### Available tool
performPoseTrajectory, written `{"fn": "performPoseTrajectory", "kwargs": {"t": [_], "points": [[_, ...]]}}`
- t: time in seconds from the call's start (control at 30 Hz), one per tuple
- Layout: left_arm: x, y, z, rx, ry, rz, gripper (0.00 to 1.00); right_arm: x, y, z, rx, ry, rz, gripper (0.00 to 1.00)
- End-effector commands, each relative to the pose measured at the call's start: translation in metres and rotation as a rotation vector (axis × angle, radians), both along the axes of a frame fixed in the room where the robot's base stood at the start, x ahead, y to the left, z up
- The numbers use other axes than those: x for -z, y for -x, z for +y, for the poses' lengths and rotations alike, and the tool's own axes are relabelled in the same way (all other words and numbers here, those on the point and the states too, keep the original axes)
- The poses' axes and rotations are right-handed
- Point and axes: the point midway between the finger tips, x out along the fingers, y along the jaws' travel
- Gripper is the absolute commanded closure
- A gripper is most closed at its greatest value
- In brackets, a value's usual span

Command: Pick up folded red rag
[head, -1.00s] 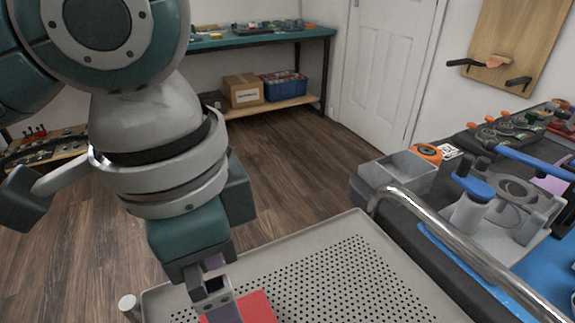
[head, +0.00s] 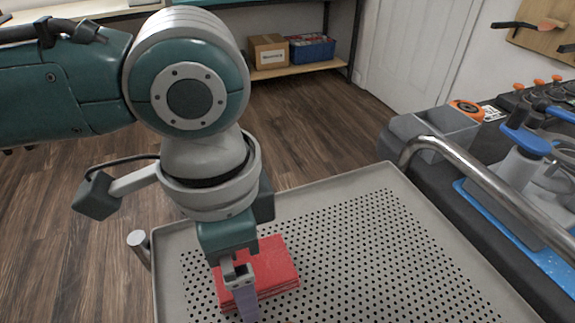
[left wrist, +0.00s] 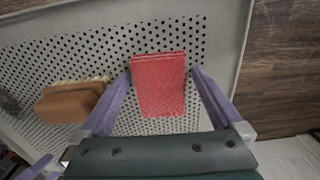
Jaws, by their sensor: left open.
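The folded red rag (head: 268,268) lies flat on a grey perforated tray (head: 350,235), near its left side. My left gripper (head: 246,305) points down over the rag's front left part and hides some of it in the head view. In the left wrist view the rag (left wrist: 158,90) shows between the two purple fingers of my open left gripper (left wrist: 161,78). A gap shows on each side of the rag. I cannot tell how far the fingertips are above the tray.
A metal rail (head: 480,175) runs along the tray's right side. Beyond it is a workbench with a grey bin (head: 435,132). The tray's middle is clear.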

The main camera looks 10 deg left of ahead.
Motion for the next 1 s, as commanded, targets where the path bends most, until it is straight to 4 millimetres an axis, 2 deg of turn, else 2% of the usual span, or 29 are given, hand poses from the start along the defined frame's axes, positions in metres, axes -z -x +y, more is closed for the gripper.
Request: {"fn": "performPoseTrajectory", "kwargs": {"t": [0.17, 0.8, 1.0], "points": [[-0.0007, 0.0001, -0.0001, 0.000, 0.000, 0.000, 0.02, -0.0007, -0.0003, 0.0000, 0.000, 0.000, -0.001, 0.18], [-0.0010, 0.0001, -0.0001, 0.000, 0.000, 0.000, 0.73, -0.0010, -0.0012, -0.0011, -0.002, 0.003, -0.004, 0.18], [-0.0014, 0.0000, 0.0000, 0.000, 0.000, 0.000, 0.73, -0.0012, -0.0012, -0.0016, -0.003, 0.006, -0.003, 0.18]]}}
